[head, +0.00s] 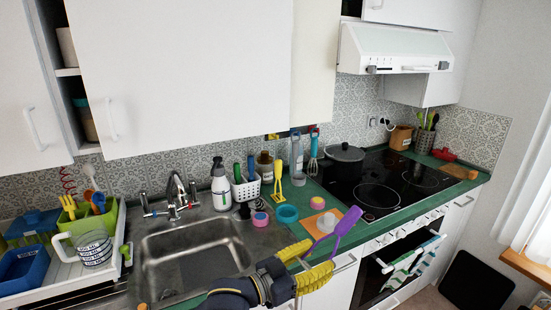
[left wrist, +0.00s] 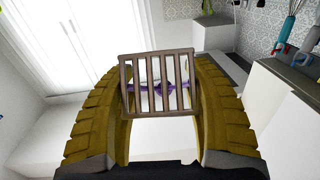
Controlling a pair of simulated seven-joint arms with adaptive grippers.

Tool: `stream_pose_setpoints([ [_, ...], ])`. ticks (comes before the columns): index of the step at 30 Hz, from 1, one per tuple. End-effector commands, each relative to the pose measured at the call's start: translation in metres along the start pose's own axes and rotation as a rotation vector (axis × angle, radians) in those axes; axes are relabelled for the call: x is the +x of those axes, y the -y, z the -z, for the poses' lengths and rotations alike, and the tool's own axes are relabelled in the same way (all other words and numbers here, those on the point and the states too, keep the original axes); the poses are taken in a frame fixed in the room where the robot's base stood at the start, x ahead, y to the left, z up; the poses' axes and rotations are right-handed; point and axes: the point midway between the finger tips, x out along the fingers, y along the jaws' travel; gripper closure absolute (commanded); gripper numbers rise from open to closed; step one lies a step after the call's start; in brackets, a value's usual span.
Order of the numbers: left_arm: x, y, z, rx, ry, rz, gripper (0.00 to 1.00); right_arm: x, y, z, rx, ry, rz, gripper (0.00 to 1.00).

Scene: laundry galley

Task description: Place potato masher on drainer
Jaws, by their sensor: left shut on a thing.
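A purple potato masher (head: 346,222) is held in my left gripper (head: 323,254), out in front of the counter edge in the head view. Its purple end points up and right, away from the fingers. In the left wrist view, a brownish slotted plate (left wrist: 157,56) sits between the two yellow fingers (left wrist: 160,85), with some purple showing behind its bars. The white drainer (head: 70,276) is at the far left, beyond the sink. My right gripper is not in view.
The drainer holds a glass mug (head: 94,249), a blue container (head: 24,270) and a green utensil caddy (head: 88,220). The sink (head: 190,255) and tap (head: 176,195) lie between my gripper and the drainer. Bottles, a yellow utensil (head: 278,180) and small bowls crowd the counter behind.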

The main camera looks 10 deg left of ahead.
Motion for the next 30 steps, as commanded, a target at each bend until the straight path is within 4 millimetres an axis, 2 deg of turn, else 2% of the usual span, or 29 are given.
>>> stream_pose_setpoints([
  [3, -0.005, 0.026, 0.023, -0.002, -0.007, 0.106, 0.79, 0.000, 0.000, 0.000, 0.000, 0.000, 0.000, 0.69],
  [7, -0.021, 0.059, 0.040, -0.007, -0.003, 0.280, 0.79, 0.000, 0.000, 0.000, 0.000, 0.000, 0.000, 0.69],
  [11, -0.051, 0.094, 0.040, -0.011, 0.006, 0.469, 0.79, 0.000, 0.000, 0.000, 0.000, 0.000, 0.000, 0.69],
  [15, -0.092, 0.123, 0.023, -0.013, 0.017, 0.665, 0.79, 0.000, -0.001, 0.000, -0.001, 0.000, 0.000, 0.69],
  [21, -0.131, 0.137, -0.006, -0.006, 0.021, 0.805, 0.79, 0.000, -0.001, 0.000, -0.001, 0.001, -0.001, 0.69],
  [27, -0.141, 0.133, -0.026, -0.002, 0.019, 0.831, 0.79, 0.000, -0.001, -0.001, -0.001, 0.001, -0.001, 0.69],
  [30, -0.141, 0.130, -0.028, -0.001, 0.017, 0.829, 0.79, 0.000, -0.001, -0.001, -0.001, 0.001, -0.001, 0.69],
])
